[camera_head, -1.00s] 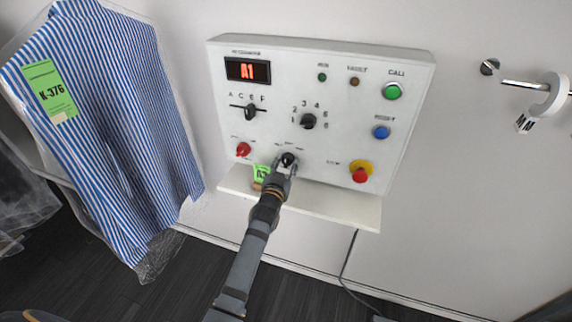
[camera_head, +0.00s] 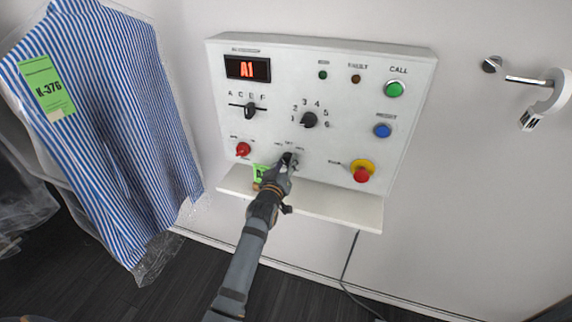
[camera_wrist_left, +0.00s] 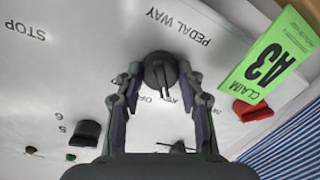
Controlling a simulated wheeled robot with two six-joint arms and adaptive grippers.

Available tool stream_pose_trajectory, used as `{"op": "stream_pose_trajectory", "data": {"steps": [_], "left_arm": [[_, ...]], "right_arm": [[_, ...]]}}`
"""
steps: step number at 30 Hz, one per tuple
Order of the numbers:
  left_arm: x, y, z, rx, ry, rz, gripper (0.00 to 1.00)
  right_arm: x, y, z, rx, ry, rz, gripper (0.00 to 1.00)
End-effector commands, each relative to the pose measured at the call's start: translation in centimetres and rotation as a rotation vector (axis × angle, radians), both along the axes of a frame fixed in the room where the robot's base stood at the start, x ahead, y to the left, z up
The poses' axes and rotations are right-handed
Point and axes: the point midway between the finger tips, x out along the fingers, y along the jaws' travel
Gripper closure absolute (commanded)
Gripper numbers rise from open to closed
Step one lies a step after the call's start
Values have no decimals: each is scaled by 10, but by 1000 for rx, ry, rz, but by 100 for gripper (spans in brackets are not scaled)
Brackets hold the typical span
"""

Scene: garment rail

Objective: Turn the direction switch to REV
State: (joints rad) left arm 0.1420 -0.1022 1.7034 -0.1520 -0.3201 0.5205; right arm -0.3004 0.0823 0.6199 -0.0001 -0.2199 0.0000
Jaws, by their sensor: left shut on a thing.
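The direction switch is a small black rotary knob low in the middle of the white control panel (camera_head: 345,125). In the left wrist view the knob (camera_wrist_left: 157,72) sits between the two fingertips, and its ridge runs roughly up and down the picture. Small lettering beside it is partly hidden, so I cannot read its setting surely. My left gripper (camera_head: 288,164) is shut on the knob; the fingers (camera_wrist_left: 161,78) flank it in the wrist view. In the head view the gripper covers part of the knob and its labels. My right gripper is not in view.
A red knob (camera_head: 243,149) and a green A3 claim tag (camera_wrist_left: 268,58) are close beside the switch. A red stop button on a yellow base (camera_head: 362,171) is to the right. A shelf (camera_head: 330,204) juts out below. A striped bagged shirt (camera_head: 110,130) hangs left.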

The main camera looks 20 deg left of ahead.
Motion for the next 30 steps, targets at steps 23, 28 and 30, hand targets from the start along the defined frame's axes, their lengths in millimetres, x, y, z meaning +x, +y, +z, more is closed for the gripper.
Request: {"op": "stream_pose_trajectory", "data": {"steps": [23,28,30], "left_arm": [[0,0,-1,-81,5,0,55],[0,0,0,-80,3,0,39],[0,0,0,-79,3,0,39]], "right_arm": [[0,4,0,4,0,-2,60],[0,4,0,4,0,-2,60],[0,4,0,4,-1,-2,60]]}}
